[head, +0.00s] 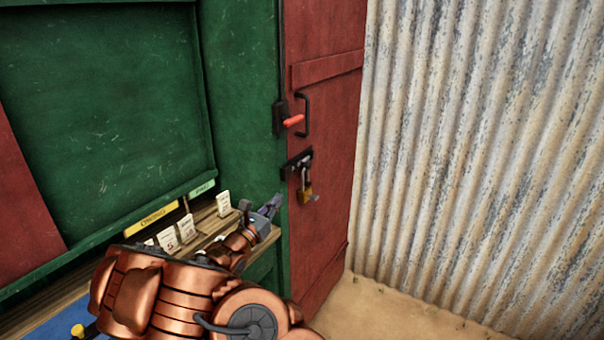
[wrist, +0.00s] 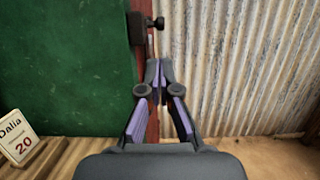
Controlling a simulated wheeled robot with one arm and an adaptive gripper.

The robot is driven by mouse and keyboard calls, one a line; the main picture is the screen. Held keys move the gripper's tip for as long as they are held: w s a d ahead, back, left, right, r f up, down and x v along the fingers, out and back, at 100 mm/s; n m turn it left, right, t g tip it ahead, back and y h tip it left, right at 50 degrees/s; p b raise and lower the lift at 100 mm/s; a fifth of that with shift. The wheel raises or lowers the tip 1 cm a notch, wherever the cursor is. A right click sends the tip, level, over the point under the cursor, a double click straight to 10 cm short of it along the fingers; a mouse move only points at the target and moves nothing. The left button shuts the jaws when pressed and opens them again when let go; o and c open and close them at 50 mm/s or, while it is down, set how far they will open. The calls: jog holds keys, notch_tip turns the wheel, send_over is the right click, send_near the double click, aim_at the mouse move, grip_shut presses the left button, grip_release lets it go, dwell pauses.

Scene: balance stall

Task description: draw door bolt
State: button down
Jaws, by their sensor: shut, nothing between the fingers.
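The door bolt (head: 279,118) is a dark fitting at the left edge of the red door (head: 327,75), with a red handle (head: 293,121) pointing right. In the wrist view a dark fitting (wrist: 139,29) stands at the door's edge beyond my fingers; I cannot tell for sure which fitting it is. A brass padlock (head: 305,194) hangs from a dark hasp (head: 297,163) below the bolt. My gripper (head: 273,203) is shut and empty, below and left of the padlock in the head view, apart from it. It also shows in the wrist view (wrist: 158,70).
A black pull handle (head: 306,115) is on the door. A green stall wall (head: 240,90) stands left, with a wooden counter (head: 205,222) holding several price cards (head: 223,203). A corrugated metal wall (head: 480,150) stands right. Sandy ground (head: 390,310) is clear.

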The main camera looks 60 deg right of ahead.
jog(key=p, duration=0.5)
send_near(306, 167)
jog(key=x, duration=0.5)
jog(key=shift+s+d, duration=0.15)
jog(key=shift+d, duration=0.05)
jog(key=shift+x, duration=0.9)
jog(key=shift+d, duration=0.1)
